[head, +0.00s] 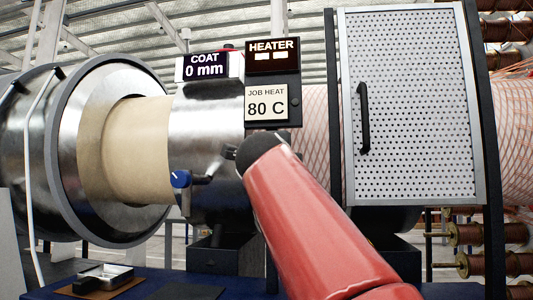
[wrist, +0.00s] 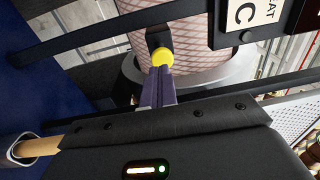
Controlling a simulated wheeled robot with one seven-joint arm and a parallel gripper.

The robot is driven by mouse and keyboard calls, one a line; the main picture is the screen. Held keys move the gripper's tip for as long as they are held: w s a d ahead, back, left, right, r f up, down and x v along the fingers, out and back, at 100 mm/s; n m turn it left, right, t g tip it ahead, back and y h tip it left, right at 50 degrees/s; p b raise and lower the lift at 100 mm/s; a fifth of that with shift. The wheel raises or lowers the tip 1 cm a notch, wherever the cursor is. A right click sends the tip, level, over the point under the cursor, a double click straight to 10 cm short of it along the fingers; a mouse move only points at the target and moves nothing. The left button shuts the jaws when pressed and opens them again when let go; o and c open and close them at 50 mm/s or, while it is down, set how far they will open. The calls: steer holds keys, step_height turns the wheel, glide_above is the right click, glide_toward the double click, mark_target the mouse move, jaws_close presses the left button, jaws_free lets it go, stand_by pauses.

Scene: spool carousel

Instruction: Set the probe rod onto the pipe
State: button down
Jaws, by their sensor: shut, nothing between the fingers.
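The pipe runs across the head view, with a tan section (head: 140,135) at left and a pale section with pinkish crossed strands (head: 316,112) at right. The stranded section also shows at the top of the wrist view (wrist: 195,27). There, a short black piece with a round yellow end (wrist: 162,57) stands in front of the pipe; it may be the probe rod, but I cannot tell its full shape or whether it touches the pipe. My gripper (wrist: 160,72) is shut and empty, its fingertips right at the yellow end. In the head view my red arm hides most of the gripper.
A perforated door (head: 410,100) with a black handle stands right of the arm. Signs read coat 0 mm (head: 209,66), heater, and job heat 80 C (head: 266,104). A blue knob (head: 180,179) on a metal crank sits left.

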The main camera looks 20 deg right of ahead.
steer(key=shift+p+x, duration=0.35)
steer(key=shift+x, duration=1)
steer(key=x, duration=0.3)
